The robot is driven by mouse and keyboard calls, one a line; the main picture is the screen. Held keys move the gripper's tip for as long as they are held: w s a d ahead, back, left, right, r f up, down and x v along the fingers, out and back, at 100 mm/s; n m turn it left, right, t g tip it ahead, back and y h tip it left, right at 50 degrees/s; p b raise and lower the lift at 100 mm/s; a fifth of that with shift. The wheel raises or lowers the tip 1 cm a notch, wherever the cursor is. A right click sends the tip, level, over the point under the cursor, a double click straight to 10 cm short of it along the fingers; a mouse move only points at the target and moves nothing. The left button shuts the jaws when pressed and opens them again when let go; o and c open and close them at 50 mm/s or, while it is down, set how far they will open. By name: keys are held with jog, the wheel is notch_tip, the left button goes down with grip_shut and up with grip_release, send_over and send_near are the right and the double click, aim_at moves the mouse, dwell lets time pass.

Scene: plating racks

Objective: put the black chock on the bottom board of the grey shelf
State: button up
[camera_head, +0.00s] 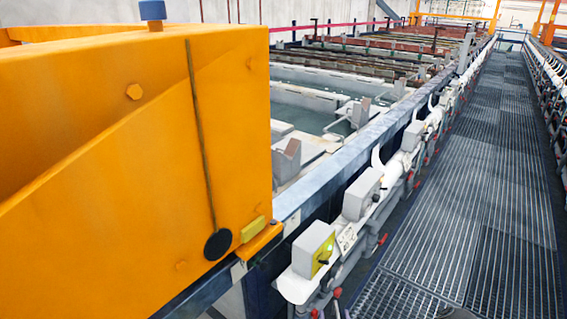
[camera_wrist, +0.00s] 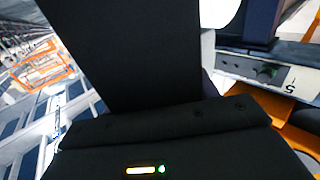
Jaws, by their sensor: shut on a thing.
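In the wrist view my gripper (camera_wrist: 160,122) shows as a dark body across the bottom with a small lit strip; its fingertips are hidden. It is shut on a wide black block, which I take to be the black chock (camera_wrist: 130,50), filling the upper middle. The chock's far end runs out of the picture. In the head view neither my gripper nor the chock shows. I cannot make out the grey shelf or its bottom board in either view.
A large orange housing (camera_head: 120,120) fills the left of the head view. Beside it runs a blue tank edge (camera_head: 340,185) with grey switch boxes (camera_head: 362,194) and red-handled pipes. A grating walkway (camera_head: 470,190) on the right is clear. Orange frames (camera_wrist: 45,65) show in the wrist view.

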jog(key=shift+d, duration=0.15)
jog(key=shift+d, duration=0.1)
jog(key=shift+r, duration=0.25)
jog(key=w+r, duration=0.4)
jog(key=r, duration=0.1)
jog(key=shift+w+r, duration=0.1)
jog(key=s+f, duration=0.4)
jog(key=f, duration=0.1)
jog(key=shift+s+f, duration=0.2)
jog(key=shift+f, duration=0.1)
dwell(0.8)
